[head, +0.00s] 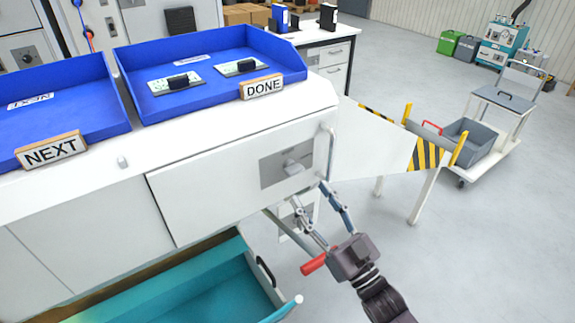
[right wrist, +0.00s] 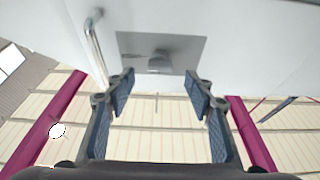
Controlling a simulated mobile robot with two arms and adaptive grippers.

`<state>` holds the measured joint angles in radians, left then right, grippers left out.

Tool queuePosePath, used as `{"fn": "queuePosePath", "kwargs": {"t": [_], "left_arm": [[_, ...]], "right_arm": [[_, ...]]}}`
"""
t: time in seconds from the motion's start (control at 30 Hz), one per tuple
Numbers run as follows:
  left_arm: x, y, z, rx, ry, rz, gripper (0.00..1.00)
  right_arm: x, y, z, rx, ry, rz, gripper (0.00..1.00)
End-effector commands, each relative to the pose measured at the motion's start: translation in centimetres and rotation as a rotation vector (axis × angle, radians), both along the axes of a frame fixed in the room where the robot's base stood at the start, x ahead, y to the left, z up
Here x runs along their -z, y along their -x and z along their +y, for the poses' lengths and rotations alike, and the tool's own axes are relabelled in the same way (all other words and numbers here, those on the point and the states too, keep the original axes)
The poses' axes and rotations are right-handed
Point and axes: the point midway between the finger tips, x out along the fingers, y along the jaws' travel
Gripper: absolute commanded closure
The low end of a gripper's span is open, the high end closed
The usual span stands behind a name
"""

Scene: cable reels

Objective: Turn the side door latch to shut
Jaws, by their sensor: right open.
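The side door (head: 225,185) is a white panel on the bench front; it looks about flush, but I cannot tell if it is fully closed. Its latch (head: 295,167) is a small grey knob on a grey plate near the door's right end. The latch also shows in the right wrist view (right wrist: 159,61), ahead of the fingers. My right gripper (head: 312,194) is open and empty, just below the latch and apart from it. In the right wrist view its fingertips (right wrist: 160,79) stand either side of the space under the latch. My left gripper is not in view.
A vertical bar handle (head: 331,153) stands right of the latch, near my right fingers. A red grip (head: 314,264) is beside my right gripper. An open teal drawer (head: 215,295) lies below. Blue trays (head: 215,48) sit on top. A striped barrier (head: 428,155) stands right.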

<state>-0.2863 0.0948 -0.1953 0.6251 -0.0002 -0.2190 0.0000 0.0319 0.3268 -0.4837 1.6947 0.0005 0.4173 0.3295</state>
Motion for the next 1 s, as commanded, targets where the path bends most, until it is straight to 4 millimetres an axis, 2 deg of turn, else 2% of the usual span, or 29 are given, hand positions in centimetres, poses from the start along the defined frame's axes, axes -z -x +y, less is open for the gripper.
{"fn": "queuePosePath", "kwargs": {"t": [0.13, 0.37, 0.53, 0.83, 1.0], "left_arm": [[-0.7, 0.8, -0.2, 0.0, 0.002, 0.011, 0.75], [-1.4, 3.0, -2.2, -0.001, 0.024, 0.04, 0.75], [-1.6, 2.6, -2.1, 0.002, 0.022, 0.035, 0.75], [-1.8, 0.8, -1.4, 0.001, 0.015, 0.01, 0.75], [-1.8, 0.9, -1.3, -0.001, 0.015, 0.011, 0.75]], "right_arm": [[-1.1, -1.5, 1.1, 0.0, -0.001, -0.002, 0.51], [-2.4, -4.3, 3.1, 0.001, -0.001, -0.001, 0.51], [-2.8, -5.4, 3.9, 0.0, 0.001, 0.001, 0.51], [-2.8, -5.6, 4.1, 0.001, 0.001, 0.002, 0.51], [-2.8, -5.6, 4.0, 0.001, 0.001, 0.002, 0.69]]}}
